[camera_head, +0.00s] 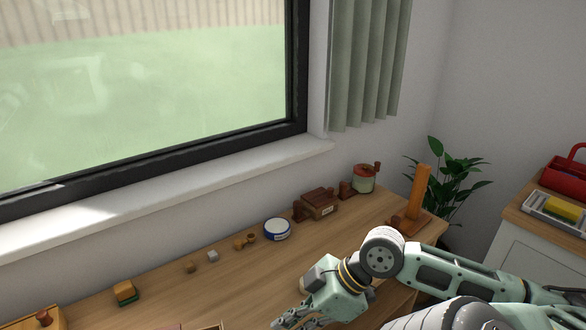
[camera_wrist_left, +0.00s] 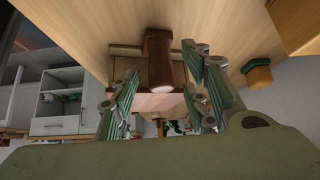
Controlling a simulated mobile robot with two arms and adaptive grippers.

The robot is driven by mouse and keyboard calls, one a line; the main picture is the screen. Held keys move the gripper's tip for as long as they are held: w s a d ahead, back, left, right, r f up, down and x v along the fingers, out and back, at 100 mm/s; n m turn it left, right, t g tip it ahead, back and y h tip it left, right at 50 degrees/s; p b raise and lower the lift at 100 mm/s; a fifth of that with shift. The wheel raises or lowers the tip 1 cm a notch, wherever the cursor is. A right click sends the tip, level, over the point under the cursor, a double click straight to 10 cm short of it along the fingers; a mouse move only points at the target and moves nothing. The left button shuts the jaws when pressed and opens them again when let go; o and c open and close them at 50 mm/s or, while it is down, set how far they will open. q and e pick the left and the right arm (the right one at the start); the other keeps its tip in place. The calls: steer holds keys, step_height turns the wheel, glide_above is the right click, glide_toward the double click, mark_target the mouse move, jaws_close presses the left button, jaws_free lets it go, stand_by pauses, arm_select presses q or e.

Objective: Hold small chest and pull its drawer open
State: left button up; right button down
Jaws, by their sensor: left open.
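A small brown chest-like box (camera_head: 319,203) with a pale label on its front stands toward the back right of the wooden table in the head view. My right gripper (camera_head: 292,318) is at the bottom edge of the head view, well in front of this box; its fingertips are partly cut off, so its opening is unclear. My left gripper is outside the head view. In the left wrist view my left gripper (camera_wrist_left: 165,92) is open. A reddish-brown piece (camera_wrist_left: 158,60) with a pale end shows between its fingers; I cannot tell whether it belongs to a chest.
The table (camera_head: 245,285) also holds a blue-white tin (camera_head: 277,229), a green-red grinder (camera_head: 363,180), an upright orange-brown post (camera_head: 418,198), small blocks and a yellow-green block (camera_head: 124,291). A wooden item with a knob (camera_head: 43,318) is at bottom left. The wall and sill stand behind.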

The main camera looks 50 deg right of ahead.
arm_select(q)
steer(key=v, duration=1.2)
